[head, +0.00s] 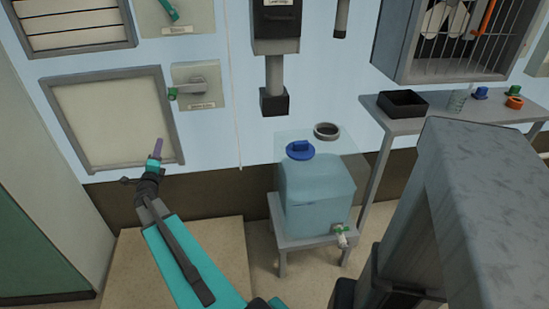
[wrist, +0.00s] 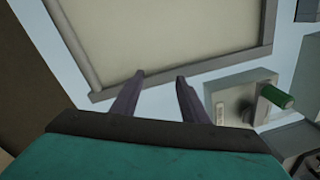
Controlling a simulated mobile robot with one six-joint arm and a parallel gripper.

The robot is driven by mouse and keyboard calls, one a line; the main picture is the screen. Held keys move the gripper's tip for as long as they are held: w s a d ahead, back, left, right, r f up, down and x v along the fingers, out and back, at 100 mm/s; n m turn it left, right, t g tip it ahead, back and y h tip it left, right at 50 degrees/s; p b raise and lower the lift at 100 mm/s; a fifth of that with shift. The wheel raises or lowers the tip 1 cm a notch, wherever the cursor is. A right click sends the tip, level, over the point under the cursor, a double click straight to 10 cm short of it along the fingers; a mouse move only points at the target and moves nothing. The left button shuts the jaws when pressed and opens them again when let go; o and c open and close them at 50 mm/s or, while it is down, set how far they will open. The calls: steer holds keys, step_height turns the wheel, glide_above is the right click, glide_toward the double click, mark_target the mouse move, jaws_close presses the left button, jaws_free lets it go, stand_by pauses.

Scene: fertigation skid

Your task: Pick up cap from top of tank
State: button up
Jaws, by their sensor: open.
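The blue cap (head: 300,150) lies on top of the translucent light-blue tank (head: 315,195), left of the tank's dark round neck opening (head: 326,131). The tank stands on a small grey stand. My gripper (head: 157,148) is left of the tank, in front of the framed wall panel, clear of the cap. In the wrist view my gripper (wrist: 160,78) shows two purple fingers spread apart with nothing between them. The cap and tank are not in the wrist view.
A grey shelf (head: 405,122) at right holds a black tray (head: 402,104) and small blue, green and orange parts. A grey post-like block (head: 470,220) fills the right foreground. A wall valve with a green handle (wrist: 278,97) is near my gripper. A tap (head: 341,236) sticks out low on the tank.

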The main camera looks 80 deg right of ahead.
steer(key=s+d+r+m+g+h+b, duration=0.1)
steer(key=s+d+m+g+b, duration=0.1)
steer(key=s+d+m+g, duration=0.4)
steer(key=s+d+r+m+g+b, duration=0.1)
steer(key=s+r+m+g, duration=0.2)
steer(key=s, duration=0.4)
steer(key=s+d+m+g+h+b, duration=0.1)
steer(key=s+d+m+g+b, duration=0.1)
steer(key=s+d+m+g, duration=0.35)
steer(key=m+g+y+b, duration=0.6)
steer(key=m+g+y, duration=0.45)
steer(key=m, duration=0.55)
glide_toward(288, 151)
step_height(288, 151, up, 4)
steer(key=s+d+t+y, duration=0.1)
steer(key=shift+r, duration=0.1)
steer(key=shift+d, duration=0.1)
steer(key=shift+b+x, duration=0.35)
steer(key=shift+x, duration=3.95)
